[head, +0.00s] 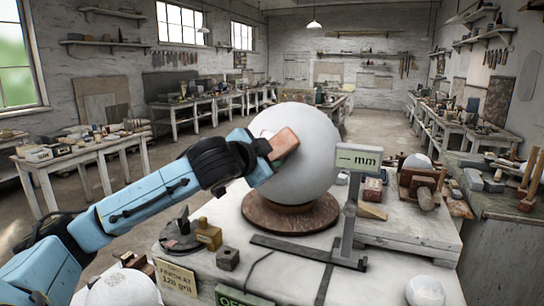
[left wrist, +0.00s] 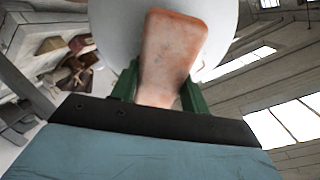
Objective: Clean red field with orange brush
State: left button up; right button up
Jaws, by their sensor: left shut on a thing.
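A large white plaster sphere (head: 312,150) sits on a round reddish-brown base (head: 290,216) on the worktable. My left gripper (head: 268,150) is shut on an orange-pink block, the orange brush (head: 285,143), at the sphere's left front side. In the left wrist view the brush (left wrist: 170,50) stands out between my green fingers (left wrist: 158,88), against the sphere (left wrist: 115,25). Whether it touches the surface I cannot tell. I see no red field on the visible part of the sphere; the brush and arm hide part of it. My right gripper is not in view.
A post with a sign reading "mm" (head: 358,158) stands close to the sphere's right. Small blocks (head: 208,235) and a dark round tool (head: 181,235) lie at the front left. A small white ball (head: 425,291) is at the front right.

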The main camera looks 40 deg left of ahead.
pick_arm(q)
jog(key=shift+s+a+f+b, duration=0.25)
jog(key=shift+a+f+b, duration=0.2)
jog(key=shift+b, duration=0.3)
jog(key=shift+s+a+f+b, duration=0.25)
jog(key=shift+b, duration=0.25)
jog(key=shift+w+r, duration=0.1)
jog(key=shift+r, duration=0.05)
jog(key=shift+w+d+r+p, duration=0.2)
jog(key=shift+d+r+p, duration=0.2)
jog(key=shift+p, duration=0.75)
jog(key=shift+w+d+r+p, duration=0.75)
jog(key=shift+d+r+p, duration=0.25)
jog(key=shift+p, duration=1.05)
jog(key=shift+f, duration=0.15)
